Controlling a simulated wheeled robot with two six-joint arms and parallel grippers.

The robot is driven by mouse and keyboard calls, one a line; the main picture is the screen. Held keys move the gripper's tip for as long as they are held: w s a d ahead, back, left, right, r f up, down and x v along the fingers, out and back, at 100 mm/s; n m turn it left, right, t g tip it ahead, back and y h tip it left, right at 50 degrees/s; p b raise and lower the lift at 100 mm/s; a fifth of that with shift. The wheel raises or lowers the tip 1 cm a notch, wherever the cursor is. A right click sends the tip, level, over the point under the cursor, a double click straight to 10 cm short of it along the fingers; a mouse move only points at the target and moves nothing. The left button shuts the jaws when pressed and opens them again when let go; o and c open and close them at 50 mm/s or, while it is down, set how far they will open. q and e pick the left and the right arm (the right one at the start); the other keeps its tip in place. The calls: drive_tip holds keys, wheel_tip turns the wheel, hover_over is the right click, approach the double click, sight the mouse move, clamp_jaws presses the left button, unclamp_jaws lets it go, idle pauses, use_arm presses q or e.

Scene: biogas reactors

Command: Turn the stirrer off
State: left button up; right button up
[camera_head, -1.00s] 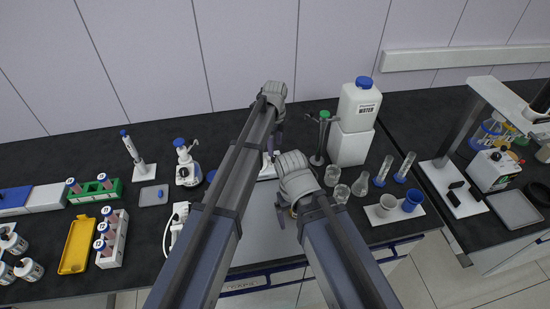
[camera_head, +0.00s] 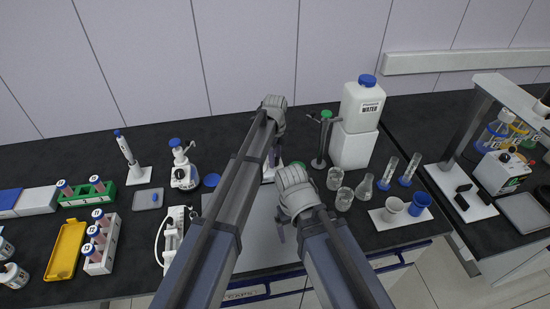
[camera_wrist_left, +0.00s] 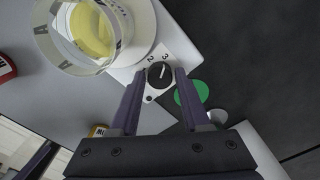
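In the left wrist view the stirrer (camera_wrist_left: 128,70) is a white device with a black round dial (camera_wrist_left: 160,74); the numbers 2 and 3 show beside it. A glass beaker with yellow contents (camera_wrist_left: 88,32) stands on its round plate. My left gripper (camera_wrist_left: 157,88) is open, its fingertips on either side of the dial; I cannot tell whether they touch it. In the head view my left gripper (camera_head: 277,145) is over the stirrer (camera_head: 268,173), which my arm mostly hides. My right gripper (camera_head: 281,222) hangs over the grey mat, its fingers mostly hidden by its wrist.
A green cap (camera_wrist_left: 191,95) lies close beside the left gripper's finger. Glass beakers (camera_head: 344,198), a stand (camera_head: 323,145) and a water canister (camera_head: 361,108) are to the right. A white power strip (camera_head: 174,230) lies left of the grey mat (camera_head: 262,240).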

use_arm(q)
clamp_jaws()
